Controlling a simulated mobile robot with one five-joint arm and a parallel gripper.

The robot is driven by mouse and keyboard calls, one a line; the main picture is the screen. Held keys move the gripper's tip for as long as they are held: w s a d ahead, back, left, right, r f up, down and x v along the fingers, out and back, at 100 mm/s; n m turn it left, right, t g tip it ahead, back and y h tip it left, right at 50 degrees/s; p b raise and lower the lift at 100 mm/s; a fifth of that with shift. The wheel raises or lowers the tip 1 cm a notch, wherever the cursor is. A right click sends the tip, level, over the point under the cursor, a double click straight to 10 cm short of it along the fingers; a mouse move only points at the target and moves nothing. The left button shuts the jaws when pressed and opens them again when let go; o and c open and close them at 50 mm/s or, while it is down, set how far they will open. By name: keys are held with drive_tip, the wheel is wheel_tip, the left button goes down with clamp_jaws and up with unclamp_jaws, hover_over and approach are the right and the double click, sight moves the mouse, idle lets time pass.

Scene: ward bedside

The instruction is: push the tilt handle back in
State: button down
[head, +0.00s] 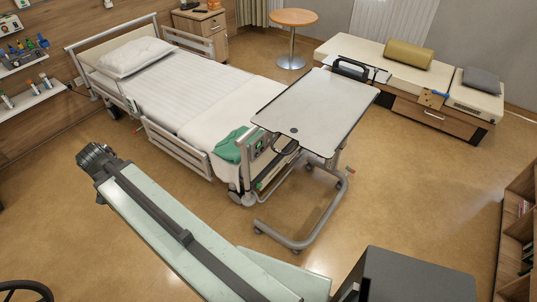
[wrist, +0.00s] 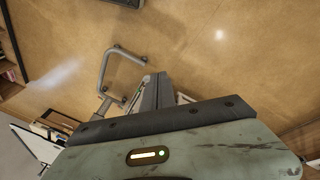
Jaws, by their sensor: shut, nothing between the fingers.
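The overbed table (head: 322,108) stands at the foot of the bed in the head view, with its light grey top level or nearly so. A black loop handle (head: 288,149) shows at the top's near edge; I cannot tell for sure that it is the tilt handle or how far out it sits. A small red-tipped lever (head: 350,171) sticks out by the column. My gripper (head: 95,156) is shut and empty, well left of the table and apart from it. In the wrist view the table's C-shaped base (wrist: 106,70) shows, but no handle is clear.
The bed (head: 190,92) with a green cloth (head: 228,148) lies behind and left of the table. A bench (head: 385,57) stands at the back right. A shelf unit (head: 517,235) is at the right edge. The floor between my arm and the table is clear.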

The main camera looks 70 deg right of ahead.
drive_tip(key=s+d+r+m+g+h+b, duration=0.1)
drive_tip(key=s+d+m+g, duration=0.2)
drive_tip(key=s+d+m, duration=1.1)
drive_tip(key=s+d+r+m+g+h+b, duration=0.1)
drive_tip(key=s+d+r+m+g, duration=0.15)
drive_tip(key=s+d+m, duration=1.1)
drive_tip(key=s+d+f+n+b, duration=0.2)
drive_tip(key=d+f+b, duration=0.4)
drive_tip(key=d, duration=0.3)
drive_tip(key=shift+s+d+f, duration=0.4)
drive_tip(key=shift+s+f, duration=0.3)
drive_tip(key=shift+s, duration=0.15)
drive_tip(key=shift+n, duration=0.25)
drive_tip(key=d, duration=0.3)
drive_tip(key=shift+s+d, duration=0.1)
drive_tip(key=shift+s, duration=0.3)
